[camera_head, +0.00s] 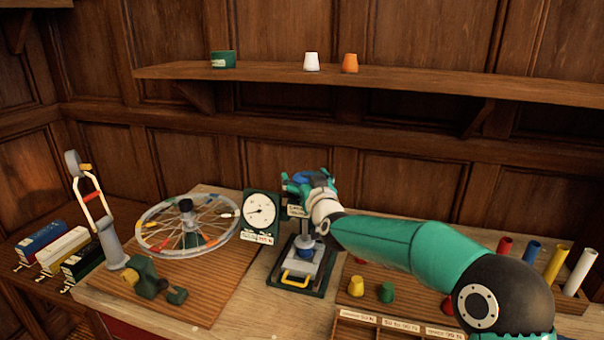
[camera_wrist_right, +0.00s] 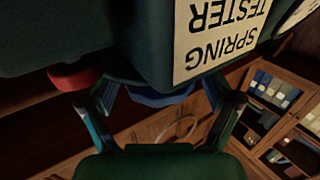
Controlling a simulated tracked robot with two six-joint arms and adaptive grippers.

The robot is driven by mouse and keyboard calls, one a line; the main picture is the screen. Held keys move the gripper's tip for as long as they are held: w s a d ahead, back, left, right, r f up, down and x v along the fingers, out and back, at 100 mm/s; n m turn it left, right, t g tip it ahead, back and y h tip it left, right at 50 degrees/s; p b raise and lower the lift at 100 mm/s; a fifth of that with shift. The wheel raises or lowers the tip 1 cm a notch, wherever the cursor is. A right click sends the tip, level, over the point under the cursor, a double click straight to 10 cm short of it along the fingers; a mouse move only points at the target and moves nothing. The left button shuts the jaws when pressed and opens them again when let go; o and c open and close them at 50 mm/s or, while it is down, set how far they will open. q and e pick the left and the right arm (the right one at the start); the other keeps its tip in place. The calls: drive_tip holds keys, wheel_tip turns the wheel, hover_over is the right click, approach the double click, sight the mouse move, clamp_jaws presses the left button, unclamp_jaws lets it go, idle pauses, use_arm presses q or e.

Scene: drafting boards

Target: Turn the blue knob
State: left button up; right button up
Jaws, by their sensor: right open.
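The blue knob (camera_wrist_right: 162,98) shows in the right wrist view as a blue rounded edge at the green head of the spring tester (camera_wrist_right: 130,40). My right gripper (camera_wrist_right: 158,88) is open, one finger on each side of the knob; I cannot tell whether they touch it. In the head view, the right gripper (camera_head: 308,182) is at the top of the tester, above its label (camera_head: 297,211), and hides part of that head. A blue patch shows among its fingers; I cannot tell whether it is the knob. My left gripper is not in view.
A red knob (camera_wrist_right: 75,75) is beside the tester head. A dial gauge (camera_head: 262,211) stands left of the tester, near a spoked wheel (camera_head: 160,236). Coloured tubes (camera_head: 555,262) and small cones (camera_head: 386,292) are at right. A shelf (camera_head: 420,80) crosses the wall behind.

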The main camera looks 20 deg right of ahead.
drive_tip(key=shift+w, duration=0.1)
drive_tip(key=shift+c, duration=0.2)
drive_tip(key=c, duration=1.1)
drive_tip(key=shift+a, duration=0.15)
drive_tip(key=shift+r+m+h+p, duration=0.15)
drive_tip(key=shift+m+h+p, duration=0.25)
drive_tip(key=shift+p, duration=0.45)
drive_tip(key=m+g+h+p, duration=0.1)
drive_tip(key=m+h+p, duration=0.1)
drive_tip(key=h+p, duration=0.1)
drive_tip(key=m+g+h+p, duration=0.1)
drive_tip(key=m+h+p, duration=0.1)
drive_tip(key=h+p, duration=0.1)
drive_tip(key=shift+h, duration=0.4)
drive_tip(key=m+g+h+p, duration=0.1)
drive_tip(key=m+g+h, duration=0.1)
drive_tip(key=h, duration=0.1)
drive_tip(key=shift+p, duration=0.4)
drive_tip(key=shift+m+g+h, duration=0.9)
drive_tip(key=shift+m+h, duration=0.1)
drive_tip(key=shift+m, duration=0.1)
